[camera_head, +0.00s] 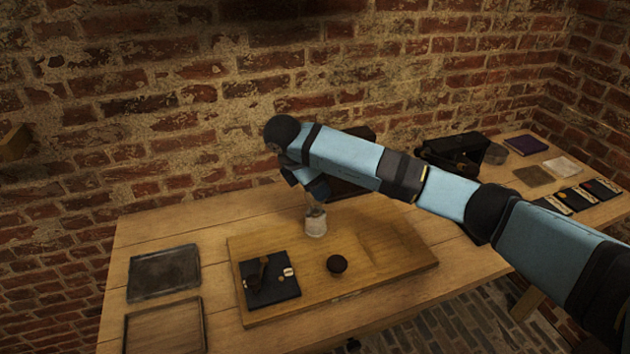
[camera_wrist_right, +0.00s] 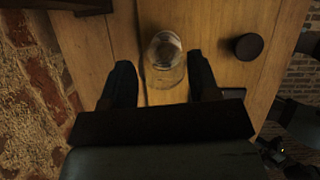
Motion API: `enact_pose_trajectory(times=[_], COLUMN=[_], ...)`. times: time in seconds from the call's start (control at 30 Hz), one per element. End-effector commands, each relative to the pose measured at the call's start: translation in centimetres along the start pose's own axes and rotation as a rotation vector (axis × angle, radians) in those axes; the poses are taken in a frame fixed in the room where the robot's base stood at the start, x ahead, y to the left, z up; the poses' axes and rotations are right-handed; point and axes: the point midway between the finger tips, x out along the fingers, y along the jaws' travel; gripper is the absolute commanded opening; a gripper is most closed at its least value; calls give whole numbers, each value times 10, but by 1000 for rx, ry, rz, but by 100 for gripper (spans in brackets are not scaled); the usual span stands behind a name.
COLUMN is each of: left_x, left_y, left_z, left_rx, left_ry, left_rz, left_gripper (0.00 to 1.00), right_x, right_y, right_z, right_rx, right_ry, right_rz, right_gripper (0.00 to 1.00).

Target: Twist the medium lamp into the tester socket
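My right gripper (camera_head: 314,203) points down just above a clear glass jar (camera_head: 316,223) with a pale lower part, upright on the wooden board. In the right wrist view its two fingers (camera_wrist_right: 162,75) are spread, one on each side of the jar (camera_wrist_right: 165,62); I see no firm grip on it. A black plate (camera_head: 262,295) at the board's left carries a dark upright part and small pale pieces, perhaps the tester. I cannot pick out its socket or the medium lamp for certain. My left gripper is not in view.
A dark round puck (camera_head: 337,264) lies on the board (camera_head: 390,262), right of the black plate. A slate-coloured tray (camera_head: 163,272) and a wooden tray (camera_head: 126,335) are at the left. Black cases (camera_head: 455,150), a purple book (camera_head: 527,145) and several cards lie at the right.

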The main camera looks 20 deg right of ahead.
Motion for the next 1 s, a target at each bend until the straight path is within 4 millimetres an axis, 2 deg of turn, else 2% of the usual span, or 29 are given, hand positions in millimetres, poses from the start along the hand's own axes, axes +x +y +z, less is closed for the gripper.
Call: enact_pose_trajectory(times=[0.03,0.1,0.37,0.47,0.57,0.8,1.0], left_x=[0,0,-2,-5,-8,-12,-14], left_y=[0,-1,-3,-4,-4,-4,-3], left_z=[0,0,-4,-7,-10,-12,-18], left_rx=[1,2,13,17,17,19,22], left_ry=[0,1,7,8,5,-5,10], left_rz=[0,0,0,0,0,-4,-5], left_gripper=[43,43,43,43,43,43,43], right_x=[0,0,-1,-7,-23,-78,-116], right_y=[0,0,0,0,1,1,1], right_z=[0,0,0,1,2,2,1], right_rx=[0,-1,-1,-3,-2,-3,-2], right_ry=[0,0,0,0,-1,-3,-2], right_rz=[0,0,1,2,5,7,4], right_gripper=[67,81,81,81,81,81,81])
